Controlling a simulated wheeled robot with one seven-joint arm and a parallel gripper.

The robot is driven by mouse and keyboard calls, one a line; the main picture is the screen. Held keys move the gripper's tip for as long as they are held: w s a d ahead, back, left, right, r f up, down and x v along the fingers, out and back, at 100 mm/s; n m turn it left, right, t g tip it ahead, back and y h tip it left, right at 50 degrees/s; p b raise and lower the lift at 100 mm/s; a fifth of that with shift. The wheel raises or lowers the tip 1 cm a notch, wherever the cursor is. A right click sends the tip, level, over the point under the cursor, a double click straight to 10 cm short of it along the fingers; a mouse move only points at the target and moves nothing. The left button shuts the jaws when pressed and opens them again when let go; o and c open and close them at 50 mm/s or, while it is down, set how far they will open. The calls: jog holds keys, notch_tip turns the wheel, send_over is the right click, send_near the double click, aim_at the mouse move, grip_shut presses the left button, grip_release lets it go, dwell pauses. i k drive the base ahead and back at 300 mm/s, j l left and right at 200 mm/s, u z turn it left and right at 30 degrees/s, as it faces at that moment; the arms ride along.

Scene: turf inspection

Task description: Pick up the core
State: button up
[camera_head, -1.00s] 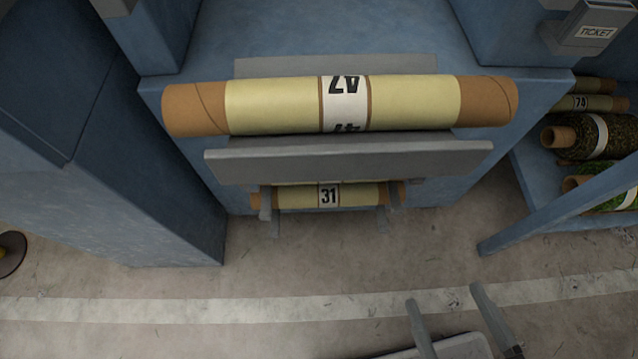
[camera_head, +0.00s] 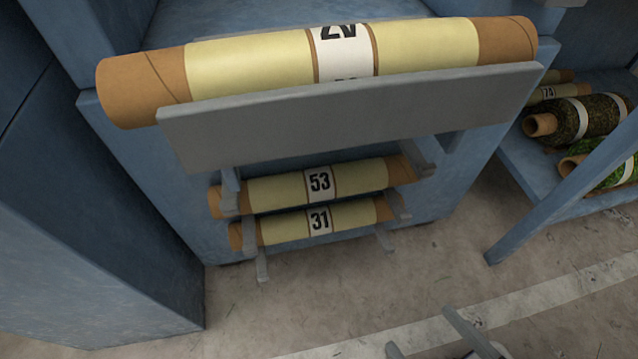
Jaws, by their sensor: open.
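A large core (camera_head: 418,52) with brown cardboard ends, a pale yellow middle and a white number label lies across the top behind a grey plate. Below, a smaller core labelled 53 (camera_head: 275,192) rests on grey brackets. Under it a similar core labelled 31 (camera_head: 285,228) rests on lower brackets. My gripper (camera_head: 420,329) shows at the bottom edge, fingers apart and empty, over the floor. It is below and right of the cores and touches none. Most of it is out of view.
The grey plate (camera_head: 345,110) fronts the top core on a blue stand. A blue cabinet (camera_head: 120,240) stands close on the left. On the right, a blue rack (camera_head: 515,165) holds several rolls, with a slanted post in front. The concrete floor (camera_head: 300,310) before the stand is clear.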

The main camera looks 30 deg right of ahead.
aim_at(282, 190)
jog(key=z, duration=0.35)
jog(key=u, duration=0.35)
jog(key=i+l+u, duration=0.2)
jog(key=l, duration=0.45)
jog(key=l+u, duration=0.15)
jog(key=l, duration=0.5)
jog(key=u, duration=1.4)
